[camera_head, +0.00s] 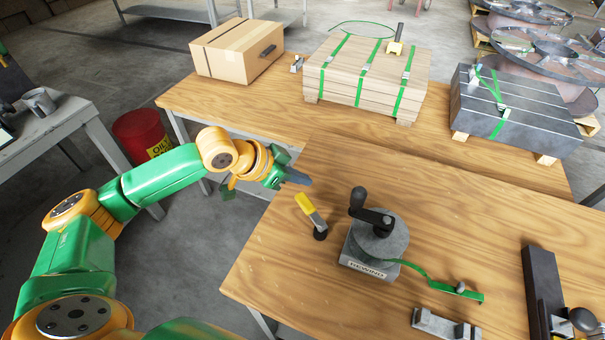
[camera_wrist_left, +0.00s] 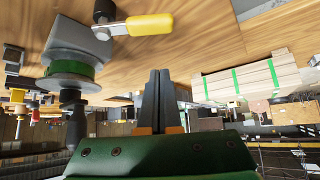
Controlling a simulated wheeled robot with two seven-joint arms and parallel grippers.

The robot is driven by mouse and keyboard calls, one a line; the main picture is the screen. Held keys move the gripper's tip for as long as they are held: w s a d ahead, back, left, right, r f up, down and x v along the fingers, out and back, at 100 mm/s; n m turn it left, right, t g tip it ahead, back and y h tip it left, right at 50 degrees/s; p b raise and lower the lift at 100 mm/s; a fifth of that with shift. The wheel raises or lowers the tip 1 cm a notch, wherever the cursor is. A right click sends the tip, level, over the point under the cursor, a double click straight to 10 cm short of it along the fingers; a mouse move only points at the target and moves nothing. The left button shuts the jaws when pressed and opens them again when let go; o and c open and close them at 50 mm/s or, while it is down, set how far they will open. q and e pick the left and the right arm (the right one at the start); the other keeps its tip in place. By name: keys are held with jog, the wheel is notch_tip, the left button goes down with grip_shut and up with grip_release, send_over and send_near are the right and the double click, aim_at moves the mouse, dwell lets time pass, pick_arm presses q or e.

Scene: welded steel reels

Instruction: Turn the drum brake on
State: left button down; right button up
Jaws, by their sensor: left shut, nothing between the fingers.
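The drum brake lever (camera_head: 314,218) has a yellow grip and a dark pivot base on the wooden bench. Its grip leans up and to the left. The rewind drum (camera_head: 375,242) stands just right of it, with a black crank on top and green strap leading off to the right. My left gripper (camera_head: 304,180) is shut and empty, above and behind the lever, apart from it. In the left wrist view the shut fingers (camera_wrist_left: 158,75) point past the yellow grip (camera_wrist_left: 150,24) and the drum (camera_wrist_left: 72,72), touching neither. My right gripper is not in view.
A strapped plank stack (camera_head: 365,80), a cardboard box (camera_head: 237,52) and strapped grey bars (camera_head: 512,118) stand on the rear bench. A dark steel bar (camera_head: 541,290) and a small metal block (camera_head: 440,325) lie at front right. The bench left of the lever is clear.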

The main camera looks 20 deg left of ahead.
aim_at(307, 199)
pick_arm(q)
jog(key=x, duration=0.7)
jog(key=shift+d+f, duration=0.15)
jog(key=shift+d, duration=0.4)
jog(key=shift+s+a+f+p, duration=0.2)
jog(key=shift+s+a+p, duration=0.35)
jog(key=shift+p, duration=0.1)
jog(key=shift+s+a+f+p, duration=0.2)
jog(key=shift+s+a+p, duration=0.35)
jog(key=shift+s+p, duration=0.05)
jog(key=shift+s+a, duration=0.15)
jog(key=shift+s, duration=0.3)
jog(key=shift+w+f, duration=0.1)
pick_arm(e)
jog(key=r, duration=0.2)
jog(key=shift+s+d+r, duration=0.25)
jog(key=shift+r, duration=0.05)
pick_arm(q)
jog(key=shift+w, duration=0.1)
jog(key=shift+a+f, duration=0.1)
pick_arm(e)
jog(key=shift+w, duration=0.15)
